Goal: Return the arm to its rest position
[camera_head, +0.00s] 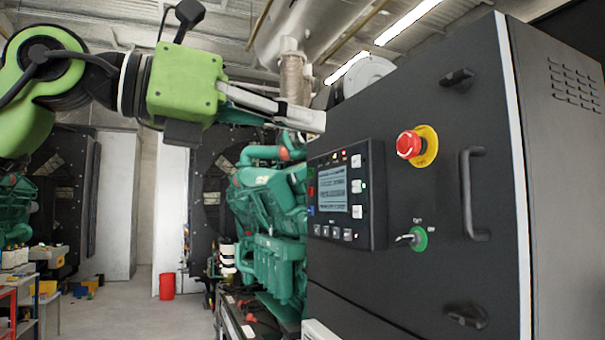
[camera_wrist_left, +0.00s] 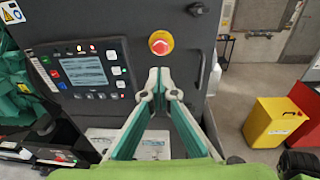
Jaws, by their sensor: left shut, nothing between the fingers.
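My left arm comes in from the upper left in the head view, with its green wrist high up. My left gripper (camera_head: 318,121) points right, its fingertips just above and left of the control panel, in front of the engine. In the left wrist view the left gripper (camera_wrist_left: 159,73) has its two fingers meeting at the tips with nothing between them. The tips show just below the red emergency stop button (camera_wrist_left: 161,43) in that view. In the head view this button (camera_head: 409,144) sits right of the gripper, apart from it. My right gripper is not in view.
The dark control cabinet (camera_head: 440,255) fills the right side, with a display panel (camera_head: 345,195), a green key switch (camera_head: 419,239) and a protruding handle (camera_head: 474,193). A teal engine (camera_head: 270,200) stands behind. A yellow bin (camera_wrist_left: 272,122) stands right.

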